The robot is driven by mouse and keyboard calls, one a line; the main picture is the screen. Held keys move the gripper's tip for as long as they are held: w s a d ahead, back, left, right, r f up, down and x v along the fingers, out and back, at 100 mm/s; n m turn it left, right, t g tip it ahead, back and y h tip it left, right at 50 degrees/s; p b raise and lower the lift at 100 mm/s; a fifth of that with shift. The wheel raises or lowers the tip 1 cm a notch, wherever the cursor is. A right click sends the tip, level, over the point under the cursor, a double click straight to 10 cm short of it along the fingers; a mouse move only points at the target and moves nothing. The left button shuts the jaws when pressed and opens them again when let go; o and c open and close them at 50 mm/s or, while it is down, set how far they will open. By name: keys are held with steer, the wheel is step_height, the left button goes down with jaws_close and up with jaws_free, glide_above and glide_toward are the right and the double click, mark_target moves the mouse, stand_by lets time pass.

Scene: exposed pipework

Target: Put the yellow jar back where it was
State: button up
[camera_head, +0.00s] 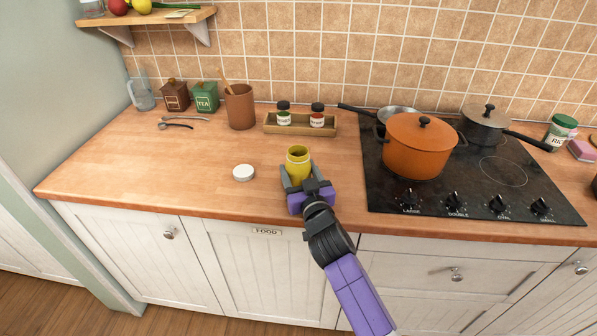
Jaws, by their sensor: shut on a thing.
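The yellow jar (298,161) is upright and its top is open. My gripper (298,176) is shut around the jar's lower part, over the wooden counter near its front edge. Whether the jar touches the counter cannot be told, as my gripper hides its base. A round white lid (243,173) lies flat on the counter to the left of the jar. A wooden spice tray (300,129) stands behind the jar near the tiled wall. It holds two small jars with dark caps, one with a green label (283,115) and one with a red label (317,117).
An orange pot (418,147) and a grey pan (484,125) stand on the black stove (470,196) at right. A brown utensil holder (240,107), a green tea tin (205,97), a brown tin (175,95) and a glass jug (141,92) stand at back left. The left counter is mostly clear.

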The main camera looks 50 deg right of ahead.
steer(key=shift+f, duration=0.15)
steer(key=o, duration=1.5)
steer(key=shift+o, duration=0.2)
